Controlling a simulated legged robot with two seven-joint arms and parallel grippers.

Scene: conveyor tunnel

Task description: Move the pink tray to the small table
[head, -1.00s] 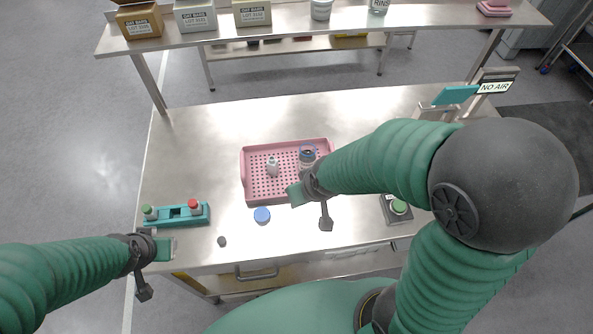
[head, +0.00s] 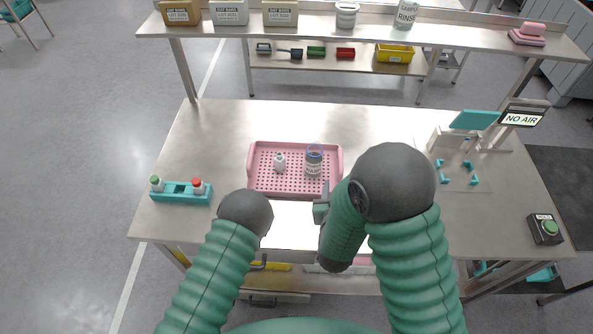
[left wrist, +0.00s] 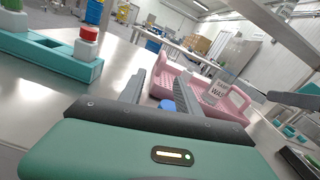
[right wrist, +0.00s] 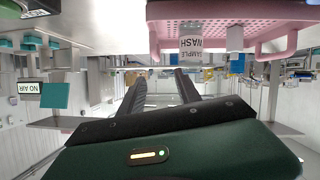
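The pink tray (head: 295,187) lies flat on the steel table (head: 225,130), holding a small white bottle (head: 279,162) and a jar labelled WASH (head: 314,165). My right gripper (head: 322,207) is at the tray's near right corner. In the right wrist view its fingers (right wrist: 160,78) are apart and empty, with the upside-down tray (right wrist: 270,20) just beyond. My left arm reaches in front of the tray's near left corner and hides its gripper in the head view. In the left wrist view that gripper's fingers (left wrist: 158,78) are apart, facing the tray (left wrist: 238,100). I cannot pick out the small table.
A teal rack (head: 181,195) with two capped bottles stands at the table's left. A fixture with a NO AIR sign (head: 521,118) and a green button (head: 550,228) are at right. A raised shelf (head: 320,30) spans the back.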

